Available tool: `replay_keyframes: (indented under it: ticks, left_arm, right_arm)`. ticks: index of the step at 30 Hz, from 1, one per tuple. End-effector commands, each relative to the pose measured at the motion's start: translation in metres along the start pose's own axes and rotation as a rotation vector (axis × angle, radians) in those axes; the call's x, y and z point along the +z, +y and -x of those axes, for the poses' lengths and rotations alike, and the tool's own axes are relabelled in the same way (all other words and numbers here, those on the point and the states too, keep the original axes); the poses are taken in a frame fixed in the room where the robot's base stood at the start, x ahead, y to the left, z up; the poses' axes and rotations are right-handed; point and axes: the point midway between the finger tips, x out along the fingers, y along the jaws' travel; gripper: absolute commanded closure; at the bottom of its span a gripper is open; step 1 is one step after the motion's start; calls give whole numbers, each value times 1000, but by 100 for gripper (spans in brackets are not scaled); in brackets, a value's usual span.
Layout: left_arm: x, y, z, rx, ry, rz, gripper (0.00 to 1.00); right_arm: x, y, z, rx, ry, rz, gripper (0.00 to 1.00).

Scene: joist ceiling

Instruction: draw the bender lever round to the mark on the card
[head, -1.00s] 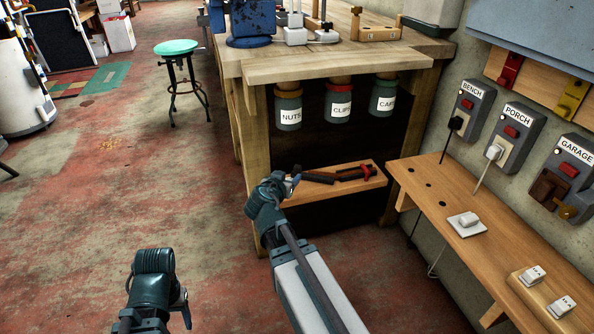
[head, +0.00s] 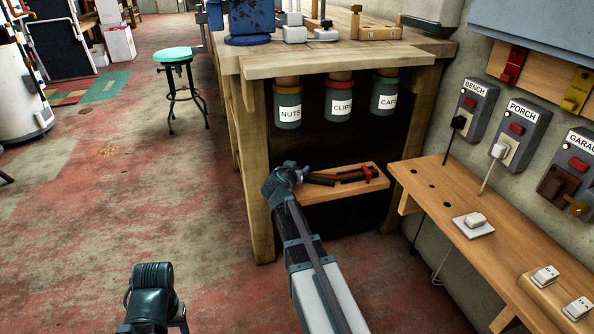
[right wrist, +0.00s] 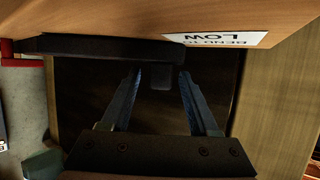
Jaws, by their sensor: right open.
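The bender (head: 355,176) lies on a small wooden shelf (head: 345,191) under the bench, with black bars and a red part at its right end. My right gripper (head: 304,172) is at the shelf's left end. In the right wrist view its fingers (right wrist: 160,76) are apart, with a black block (right wrist: 160,82) of the black lever (right wrist: 95,47) between their tips. I cannot tell whether they touch it. A white card (right wrist: 218,39), lettered "BEND TO LOW", shows upside down on the wood. My left arm (head: 150,292) is low in the head view; its jaws are hidden.
The workbench (head: 290,66) stands over the shelf, with labelled jars (head: 340,105) hanging beneath its top. A wooden ledge (head: 445,205) with switches runs along the right wall. The floor on the left is open up to a green stool (head: 174,55).

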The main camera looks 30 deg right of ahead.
Motion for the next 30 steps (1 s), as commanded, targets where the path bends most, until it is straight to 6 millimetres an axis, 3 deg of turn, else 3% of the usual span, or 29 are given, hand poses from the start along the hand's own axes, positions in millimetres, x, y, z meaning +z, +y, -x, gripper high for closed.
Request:
replay_keyframes:
  ticks: [4, 14, 30]
  left_arm:
    - [0, 0, 0, 0, 0, 0, 40]
    - [0, 0, 0, 0, 0, 0, 40]
    - [0, 0, 0, 0, 0, 0, 40]
  right_arm:
    - [0, 0, 0, 0, 0, 0, 41]
    - [0, 0, 0, 0, 0, 0, 100]
    - [0, 0, 0, 0, 0, 0, 100]
